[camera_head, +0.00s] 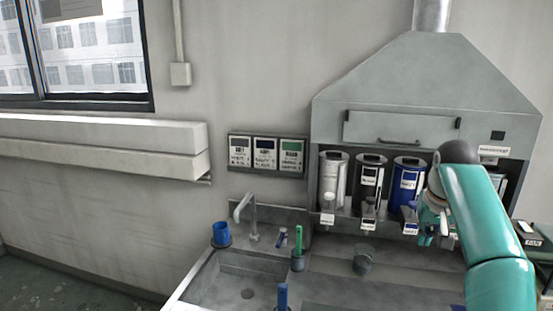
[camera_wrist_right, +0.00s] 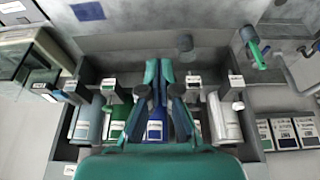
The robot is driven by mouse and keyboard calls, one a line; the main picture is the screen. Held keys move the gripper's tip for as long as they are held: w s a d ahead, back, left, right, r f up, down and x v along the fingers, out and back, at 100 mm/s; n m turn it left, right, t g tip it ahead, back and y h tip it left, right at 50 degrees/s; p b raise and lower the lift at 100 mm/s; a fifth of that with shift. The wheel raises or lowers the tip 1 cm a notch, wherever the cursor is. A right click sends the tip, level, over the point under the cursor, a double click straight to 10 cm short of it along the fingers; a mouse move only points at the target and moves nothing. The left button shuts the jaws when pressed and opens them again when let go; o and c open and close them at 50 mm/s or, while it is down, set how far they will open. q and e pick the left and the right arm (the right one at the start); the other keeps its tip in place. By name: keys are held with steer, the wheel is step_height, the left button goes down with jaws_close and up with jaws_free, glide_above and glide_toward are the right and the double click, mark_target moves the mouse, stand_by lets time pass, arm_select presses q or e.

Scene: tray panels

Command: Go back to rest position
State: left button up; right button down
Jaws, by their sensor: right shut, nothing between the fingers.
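My right arm (camera_head: 490,230) reaches in from the lower right in the head view. My right gripper (camera_head: 430,232) hangs in front of the dispenser row, near the blue canister (camera_head: 405,185). In the wrist view the two fingers of my right gripper (camera_wrist_right: 159,72) are together, with nothing between them. The fingers partly cover the canisters behind them. My left gripper is in neither view.
A white canister (camera_head: 333,178) and a black canister (camera_head: 368,182) stand under the grey hood (camera_head: 420,95). Below are a sink (camera_head: 240,280), a faucet (camera_head: 248,215), a blue cup (camera_head: 221,234) and a grey cup (camera_head: 362,260). Three label panels (camera_head: 265,153) hang on the wall.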

steer(key=s+a+f+n+g+y, duration=0.1)
steer(key=s+a+f+g, duration=0.15)
steer(key=f, duration=0.85)
steer(key=s+a+f+n+g+y+b, duration=0.1)
steer(key=s+a+f, duration=0.2)
steer(key=f, duration=0.8)
steer(key=s+a+f+n+g, duration=0.1)
steer(key=s+a+f+g, duration=0.15)
steer(key=f, duration=0.85)
steer(key=s+a+f+t+y, duration=0.1)
steer(key=s+a+f, duration=0.3)
steer(key=s, duration=0.4)
steer(key=s+a+f+m+t+y, duration=0.1)
steer(key=s+a+f, duration=0.3)
steer(key=s+f, duration=0.2)
steer(key=s+a+f+m+y, duration=0.1)
steer(key=s+a+f, duration=0.4)
steer(key=s, duration=0.5)
steer(key=shift+s+t, duration=0.35)
steer(key=shift+t, duration=0.05)
